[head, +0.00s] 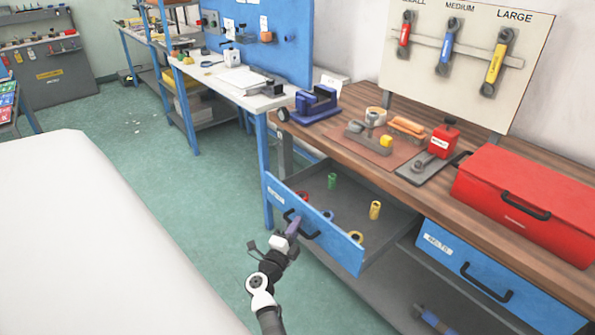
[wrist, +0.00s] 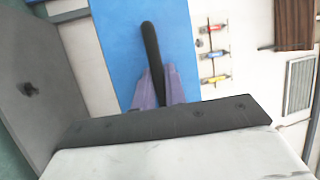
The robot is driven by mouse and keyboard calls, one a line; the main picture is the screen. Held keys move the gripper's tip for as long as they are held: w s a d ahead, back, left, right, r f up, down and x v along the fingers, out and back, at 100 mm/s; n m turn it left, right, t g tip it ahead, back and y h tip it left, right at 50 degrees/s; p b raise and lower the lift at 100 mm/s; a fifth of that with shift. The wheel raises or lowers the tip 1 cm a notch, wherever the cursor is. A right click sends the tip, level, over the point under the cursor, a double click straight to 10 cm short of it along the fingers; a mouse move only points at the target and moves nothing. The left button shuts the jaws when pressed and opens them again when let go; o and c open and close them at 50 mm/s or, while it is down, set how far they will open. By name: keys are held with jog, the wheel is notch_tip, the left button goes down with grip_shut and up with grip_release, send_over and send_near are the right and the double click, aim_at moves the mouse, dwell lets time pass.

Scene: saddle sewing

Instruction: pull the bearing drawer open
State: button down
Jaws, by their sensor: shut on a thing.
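The blue-fronted bearing drawer (head: 340,244) is out from under the wooden workbench, and its grey inside shows. In it stand a green cylinder (head: 332,181), a yellow cylinder (head: 375,210) and several rings, red, blue and yellow. My gripper (head: 293,226) is at the drawer's black handle (head: 312,235). In the wrist view the purple fingers (wrist: 153,86) are shut on the handle (wrist: 151,45), in front of the blue drawer front (wrist: 115,30). The drawer's label is too small to read.
A second blue drawer, marked BELTS (head: 470,270), is closed at the right. A red toolbox (head: 525,210), a red bottle-like device (head: 443,138) and a blue vise (head: 315,104) stand on the bench (head: 400,190). A white surface (head: 80,230) lies at the left, with green floor between.

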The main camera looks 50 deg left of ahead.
jog(key=c, duration=1.5)
grip_release()
jog(key=shift+o, duration=0.2)
jog(key=shift+s, duration=0.1)
jog(key=b+v, duration=0.2)
jog(key=v, duration=1.1)
jog(key=shift+s+d, duration=0.15)
jog(key=shift+s, duration=0.1)
jog(key=shift+f, duration=0.15)
